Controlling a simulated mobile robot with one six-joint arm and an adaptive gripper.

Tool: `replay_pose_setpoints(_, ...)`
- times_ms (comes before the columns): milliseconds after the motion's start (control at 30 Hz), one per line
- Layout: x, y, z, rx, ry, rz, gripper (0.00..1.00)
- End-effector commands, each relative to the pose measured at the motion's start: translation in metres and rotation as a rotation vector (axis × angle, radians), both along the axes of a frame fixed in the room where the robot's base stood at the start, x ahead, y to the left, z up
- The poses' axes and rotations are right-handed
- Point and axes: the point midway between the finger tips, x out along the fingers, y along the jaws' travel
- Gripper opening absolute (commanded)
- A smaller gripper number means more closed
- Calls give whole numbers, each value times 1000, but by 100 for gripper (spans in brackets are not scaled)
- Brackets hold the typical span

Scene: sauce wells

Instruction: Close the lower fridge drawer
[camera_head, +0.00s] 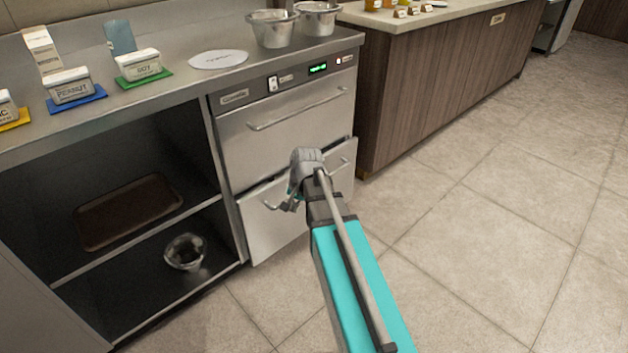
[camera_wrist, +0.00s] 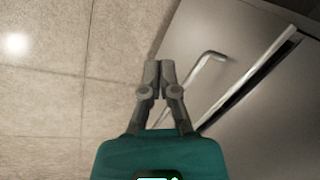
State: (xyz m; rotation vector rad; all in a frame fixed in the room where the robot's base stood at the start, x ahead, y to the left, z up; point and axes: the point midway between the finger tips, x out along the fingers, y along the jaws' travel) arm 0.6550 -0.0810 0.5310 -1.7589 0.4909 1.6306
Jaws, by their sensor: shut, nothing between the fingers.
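The lower fridge drawer (camera_head: 270,232) has a plain steel front with a bar handle (camera_head: 345,166). It stands slightly out from the cabinet, with a narrow dark gap along its top edge. In the wrist view, the drawer front (camera_wrist: 190,35) fills the upper right, with its handle (camera_wrist: 205,62) just right of the fingers. My gripper (camera_wrist: 159,78) is shut and empty. In the head view, my gripper and arm are in front of the drawer and hide the middle of the handle. I cannot tell whether the fingers touch it.
The upper drawer (camera_head: 285,125) is shut above. Left is an open shelf with a brown tray (camera_head: 130,210) and a bowl (camera_head: 184,252). The steel counter (camera_head: 185,88) holds tubs and metal pans. A wooden counter (camera_head: 430,95) stands right; the tiled floor (camera_head: 490,220) is clear.

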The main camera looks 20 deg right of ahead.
Motion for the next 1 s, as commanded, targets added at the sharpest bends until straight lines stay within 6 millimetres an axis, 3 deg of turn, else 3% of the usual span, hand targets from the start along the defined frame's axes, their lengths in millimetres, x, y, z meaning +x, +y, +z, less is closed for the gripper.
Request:
replay_pose_setpoints(33, -23, 18, 1, -34, 7, 106, 0)
replay_pose_setpoints(200, -72, 54, 1, -132, 35, 431, 0)
replay_pose_setpoints(400, -107, 76, 3, -198, 62, 682, 0)
replay_pose_setpoints(567, -117, 81, 3, -218, 73, 761, 0)
replay_pose_setpoints(1000, -117, 81, 3, -219, 73, 769, 0)
